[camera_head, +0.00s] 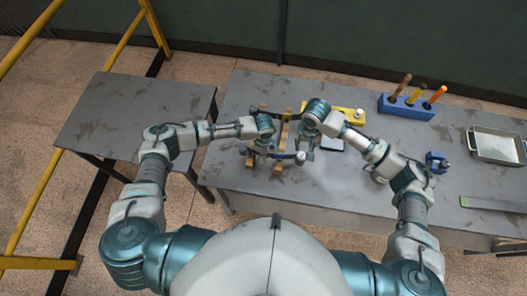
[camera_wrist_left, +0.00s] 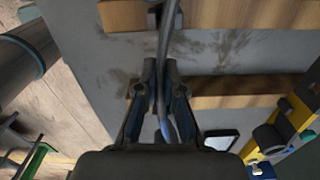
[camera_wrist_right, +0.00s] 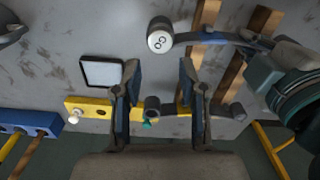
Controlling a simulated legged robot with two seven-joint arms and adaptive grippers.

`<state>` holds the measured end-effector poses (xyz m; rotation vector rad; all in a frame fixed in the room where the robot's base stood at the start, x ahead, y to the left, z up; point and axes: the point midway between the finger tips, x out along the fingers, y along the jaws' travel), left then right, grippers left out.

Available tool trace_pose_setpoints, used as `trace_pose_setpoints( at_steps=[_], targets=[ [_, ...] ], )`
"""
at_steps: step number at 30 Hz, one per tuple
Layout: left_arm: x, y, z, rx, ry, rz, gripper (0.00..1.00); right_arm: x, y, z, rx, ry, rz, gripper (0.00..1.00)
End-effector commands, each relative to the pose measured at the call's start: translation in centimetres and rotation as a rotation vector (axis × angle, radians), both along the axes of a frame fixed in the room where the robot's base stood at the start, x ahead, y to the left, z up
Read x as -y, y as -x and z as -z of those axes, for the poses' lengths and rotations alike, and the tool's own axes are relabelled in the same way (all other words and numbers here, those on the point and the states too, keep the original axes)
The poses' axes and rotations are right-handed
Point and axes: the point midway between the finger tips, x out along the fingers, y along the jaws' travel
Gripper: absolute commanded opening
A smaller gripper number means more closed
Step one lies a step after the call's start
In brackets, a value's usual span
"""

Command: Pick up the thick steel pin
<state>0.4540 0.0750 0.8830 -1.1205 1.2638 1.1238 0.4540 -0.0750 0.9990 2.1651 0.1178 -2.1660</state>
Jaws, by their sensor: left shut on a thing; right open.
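A pale, round-headed pin stands in the yellow block (camera_head: 345,113); it may be the thick steel pin (camera_wrist_right: 73,118), though its thickness is hard to judge. My left gripper (camera_wrist_left: 160,78) is shut on a dark, curved steel leaf spring (camera_wrist_left: 168,30) above the wooden rails. The spring's rolled end, with a pale marked face (camera_wrist_right: 160,40), shows in the right wrist view. My right gripper (camera_wrist_right: 160,82) is open with nothing between its fingers. It is over the table between the spring end and the yellow block. A dark cylinder (camera_wrist_right: 152,104) shows beyond its fingertips.
Two wooden rails (camera_head: 281,160) lie under the spring. A framed pale square (camera_wrist_right: 103,72) lies beside the yellow block. A blue rack (camera_head: 406,106) with several handled tools stands at the back. A small blue fixture (camera_head: 437,160) and a metal tray (camera_head: 497,146) are right. The left table (camera_head: 130,115) is bare.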

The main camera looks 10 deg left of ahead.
Motion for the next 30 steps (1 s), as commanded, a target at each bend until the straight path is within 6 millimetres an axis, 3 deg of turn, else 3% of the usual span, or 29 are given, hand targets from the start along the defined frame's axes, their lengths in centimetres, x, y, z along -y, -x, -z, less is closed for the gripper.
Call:
trace_pose_setpoints(
  at_steps=[2,6,10,13,21,30],
  targets=[
    [0.0,-0.1,-0.1,0.002,0.001,-0.001,0.0,0.0,0.0,0.0,0.0,0.0,0.0,0.42],
    [0.0,-0.1,-0.1,0.003,0.001,-0.001,0.0,-0.2,-0.1,-1.0,0.002,-0.002,-0.045,0.66],
    [0.0,-0.1,-0.1,0.003,0.001,-0.001,0.0,-0.6,-0.1,-3.6,0.002,-0.003,-0.176,0.66],
    [0.0,-0.2,-0.1,0.004,0.001,-0.001,0.0,-0.5,-0.1,-4.2,-0.002,-0.001,-0.232,0.66],
    [0.0,-0.2,-0.1,0.005,0.002,-0.001,0.0,-0.4,-0.1,0.4,-0.003,0.002,-0.236,0.66],
    [0.0,-0.2,-0.2,0.006,0.002,-0.002,0.0,-0.2,-0.1,3.5,-0.002,0.001,-0.236,0.66]
  ],
)
